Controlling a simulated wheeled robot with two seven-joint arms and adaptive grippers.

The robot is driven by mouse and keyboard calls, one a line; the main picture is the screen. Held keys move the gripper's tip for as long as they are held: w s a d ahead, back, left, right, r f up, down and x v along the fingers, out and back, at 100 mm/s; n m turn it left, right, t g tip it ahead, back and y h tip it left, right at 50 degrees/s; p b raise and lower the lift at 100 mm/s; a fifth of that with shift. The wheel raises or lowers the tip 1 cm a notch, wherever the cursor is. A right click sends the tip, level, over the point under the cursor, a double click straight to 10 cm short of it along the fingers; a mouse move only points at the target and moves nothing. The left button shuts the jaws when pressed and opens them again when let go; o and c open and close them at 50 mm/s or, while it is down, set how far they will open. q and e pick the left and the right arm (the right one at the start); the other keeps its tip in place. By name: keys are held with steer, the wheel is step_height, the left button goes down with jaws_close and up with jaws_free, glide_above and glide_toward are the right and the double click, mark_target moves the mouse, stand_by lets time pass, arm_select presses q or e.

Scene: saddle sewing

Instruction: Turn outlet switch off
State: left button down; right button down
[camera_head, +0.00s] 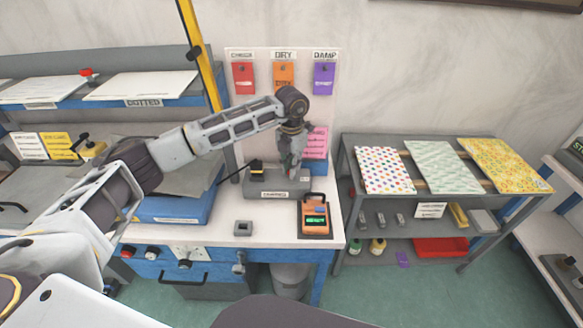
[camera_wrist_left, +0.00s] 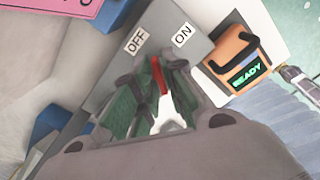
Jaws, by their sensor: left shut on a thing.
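The outlet box (camera_head: 266,186) is a grey block on the white bench, with a label on its front. In the left wrist view its grey top (camera_wrist_left: 125,65) carries an OFF label (camera_wrist_left: 136,40) and an ON label (camera_wrist_left: 183,35). A red switch lever (camera_wrist_left: 157,75) stands up near these labels; I cannot tell which way it is set. My left gripper (camera_head: 293,170) reaches down over the right part of the box. In the left wrist view its fingers (camera_wrist_left: 160,82) are closed around the red lever. My right gripper is out of view.
An orange device (camera_head: 314,216) with a green READY screen stands right of the box, close to the gripper. A small grey block (camera_head: 243,228) lies in front. A tag board (camera_head: 262,60) rises behind. A shelf with patterned sheets (camera_head: 385,170) stands to the right.

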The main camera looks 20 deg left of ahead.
arm_select(q)
steer(key=n, duration=0.6)
steer(key=shift+n+b, duration=0.3)
steer(key=shift+b, duration=0.1)
stand_by(0.4)
steer(key=c, duration=1.4)
jaws_free()
steer(key=shift+r, duration=6)
